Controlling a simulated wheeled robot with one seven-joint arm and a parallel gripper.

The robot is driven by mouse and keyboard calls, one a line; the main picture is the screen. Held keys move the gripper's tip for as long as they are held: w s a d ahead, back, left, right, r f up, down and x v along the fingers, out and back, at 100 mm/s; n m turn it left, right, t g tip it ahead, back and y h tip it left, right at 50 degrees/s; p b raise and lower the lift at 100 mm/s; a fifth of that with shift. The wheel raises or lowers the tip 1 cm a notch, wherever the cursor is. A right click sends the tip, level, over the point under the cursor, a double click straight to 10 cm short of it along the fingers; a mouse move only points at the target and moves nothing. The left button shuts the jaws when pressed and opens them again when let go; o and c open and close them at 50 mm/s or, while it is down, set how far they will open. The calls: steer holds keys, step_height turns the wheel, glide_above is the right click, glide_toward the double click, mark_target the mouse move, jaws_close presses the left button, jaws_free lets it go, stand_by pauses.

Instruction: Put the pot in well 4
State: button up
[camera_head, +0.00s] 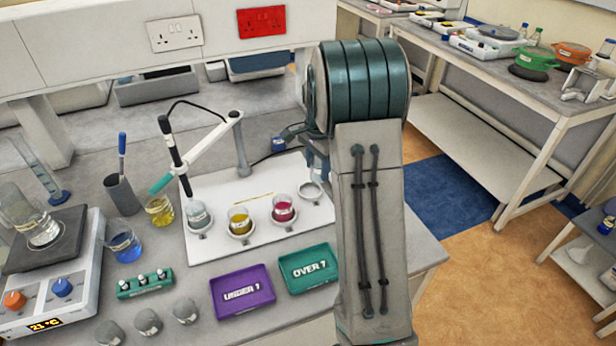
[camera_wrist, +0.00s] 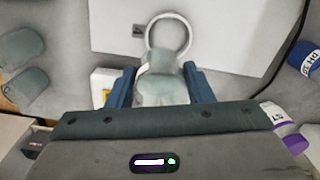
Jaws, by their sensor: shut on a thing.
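In the wrist view my gripper (camera_wrist: 161,84) is shut on a small, clear greyish pot (camera_wrist: 160,88), which sits between the two blue fingers. The pot overlaps the near edge of an empty white ring well (camera_wrist: 168,34) on the white board. I cannot tell its height above the board. In the head view the empty ring well (camera_head: 311,191) is the rightmost in the row on the white board (camera_head: 212,252). The other wells hold a clear pot (camera_head: 198,215), a yellow pot (camera_head: 239,221) and a pink pot (camera_head: 283,209). My arm hides the held pot there.
A probe on a white jointed stand (camera_head: 240,150) rises behind the wells. A purple tray (camera_head: 242,290) and a green tray (camera_head: 308,268) lie in front of the board. Beakers of yellow (camera_head: 159,210) and blue liquid (camera_head: 125,247) stand left.

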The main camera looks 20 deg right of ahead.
steer(key=shift+w+a+f, duration=0.25)
steer(key=shift+a+f, duration=0.05)
steer(key=shift+a, duration=0.2)
steer(key=shift+w+a+f, duration=0.2)
steer(key=shift+a+f, duration=0.1)
steer(key=shift+a, duration=0.15)
steer(key=shift+a+f, duration=0.15)
steer(key=shift+f, duration=0.1)
steer(key=shift+f+p, duration=0.65)
steer(key=shift+f, duration=1.2)
steer(key=shift+f, duration=0.25)
steer(key=o, duration=1)
steer(key=shift+r, duration=0.1)
steer(key=shift+r, duration=0.1)
